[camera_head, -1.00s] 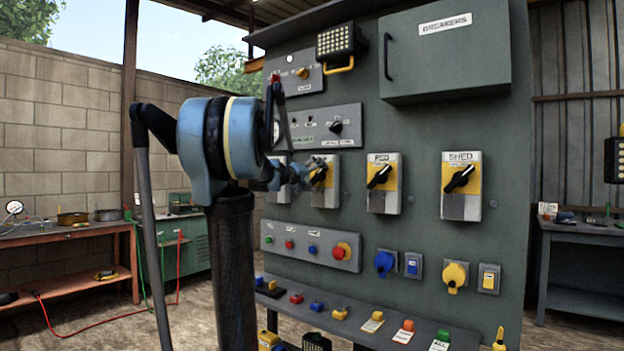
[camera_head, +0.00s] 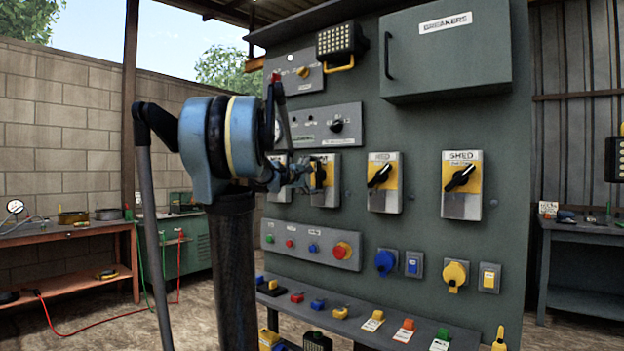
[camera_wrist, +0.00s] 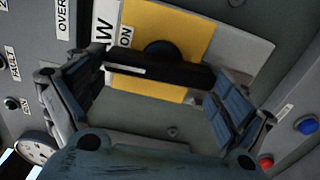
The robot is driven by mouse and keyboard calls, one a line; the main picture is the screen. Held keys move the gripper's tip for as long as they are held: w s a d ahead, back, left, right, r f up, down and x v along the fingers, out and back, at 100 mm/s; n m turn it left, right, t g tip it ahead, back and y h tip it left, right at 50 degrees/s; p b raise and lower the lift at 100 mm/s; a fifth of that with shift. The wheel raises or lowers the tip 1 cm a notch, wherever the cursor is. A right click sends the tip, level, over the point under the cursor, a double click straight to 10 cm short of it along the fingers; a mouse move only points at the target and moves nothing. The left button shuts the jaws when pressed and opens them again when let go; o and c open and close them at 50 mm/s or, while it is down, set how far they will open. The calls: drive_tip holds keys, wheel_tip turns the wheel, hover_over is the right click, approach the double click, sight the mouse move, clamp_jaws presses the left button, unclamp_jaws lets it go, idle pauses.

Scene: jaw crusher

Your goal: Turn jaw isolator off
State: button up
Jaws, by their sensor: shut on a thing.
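The jaw isolator is a grey and yellow switch plate (camera_head: 327,190) with a black rotary handle, on the grey panel. In the wrist view its yellow plate (camera_wrist: 172,35) carries an "ON" label and a larger label ending in "W". My gripper (camera_head: 306,174) is at the isolator's left side in the head view. In the wrist view my gripper (camera_wrist: 156,77) has one finger at each end of the black handle (camera_wrist: 160,72) and is shut on it. The handle looks close to upright in the head view, partly hidden by the gripper.
Two similar isolators, one middle (camera_head: 384,184) and one labelled SHED (camera_head: 461,186), stand to the right. A selector panel (camera_head: 324,127) is above, and a push-button box (camera_head: 311,246) below. A breaker cabinet (camera_head: 446,50) juts out at upper right.

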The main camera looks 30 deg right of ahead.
drive_tip(key=shift+f+n, duration=0.15)
drive_tip(key=shift+n, duration=1.95)
drive_tip(key=shift+f+n, duration=0.15)
drive_tip(key=shift+n, duration=1.95)
drive_tip(key=o, duration=0.7)
drive_tip(key=shift+o, duration=0.2)
drive_tip(key=v, duration=1.2)
drive_tip(key=shift+w, duration=0.1)
